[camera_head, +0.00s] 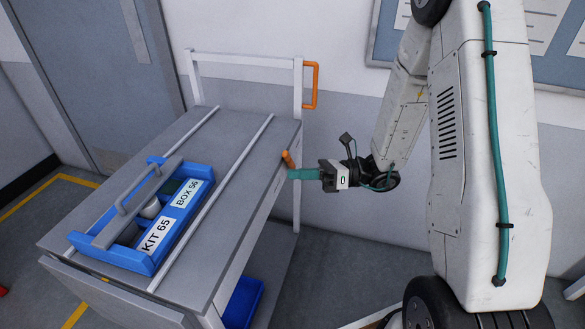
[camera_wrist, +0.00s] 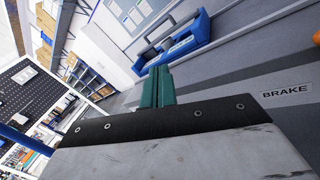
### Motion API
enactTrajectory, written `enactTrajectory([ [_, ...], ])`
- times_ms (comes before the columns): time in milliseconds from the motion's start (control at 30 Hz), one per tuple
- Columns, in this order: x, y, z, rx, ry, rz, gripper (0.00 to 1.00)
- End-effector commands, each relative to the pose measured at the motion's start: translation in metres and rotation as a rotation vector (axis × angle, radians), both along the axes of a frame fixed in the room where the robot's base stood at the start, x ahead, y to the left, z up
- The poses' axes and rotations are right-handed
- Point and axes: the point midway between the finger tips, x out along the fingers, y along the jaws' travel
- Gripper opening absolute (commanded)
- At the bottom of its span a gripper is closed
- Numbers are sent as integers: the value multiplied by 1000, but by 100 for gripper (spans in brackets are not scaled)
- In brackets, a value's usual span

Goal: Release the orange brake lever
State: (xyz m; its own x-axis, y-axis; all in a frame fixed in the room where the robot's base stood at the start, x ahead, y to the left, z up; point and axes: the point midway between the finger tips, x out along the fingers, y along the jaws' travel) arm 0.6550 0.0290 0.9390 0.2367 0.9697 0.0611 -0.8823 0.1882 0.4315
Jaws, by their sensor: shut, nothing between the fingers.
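The orange brake lever (camera_head: 287,158) stands at the right edge of the grey cart top (camera_head: 240,125). My gripper (camera_head: 291,174) has teal fingers, shut with nothing between them. Its tips reach the cart's right side just below the lever in the head view; I cannot tell whether they touch it. In the wrist view the shut fingers (camera_wrist: 157,88) point towards the cart. A label reading BRAKE (camera_wrist: 285,90) is on the cart to their right, and a bit of orange (camera_wrist: 317,38), likely the lever, shows at the right edge.
A blue tote (camera_head: 150,262) labelled KIT 65 and BOX 56 sits on the cart between two rails. An orange handle (camera_head: 316,85) is on the cart's rear post. A blue bin (camera_head: 243,300) is on the lower shelf. The floor right of the cart is partly open.

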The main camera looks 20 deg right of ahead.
Motion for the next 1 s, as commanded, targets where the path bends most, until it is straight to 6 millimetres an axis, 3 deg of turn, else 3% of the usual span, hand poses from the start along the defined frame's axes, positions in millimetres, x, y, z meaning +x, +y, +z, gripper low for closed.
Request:
enactTrajectory([
  [33, 10, -11, -23, 56, 79, -79, 0],
  [200, 35, -47, -83, 213, 272, -320, 0],
  [400, 43, -74, -130, 316, 393, -486, 0],
  [567, 44, -80, -141, 339, 419, -526, 0],
  [1000, 50, -73, -139, 337, 417, -522, 0],
])
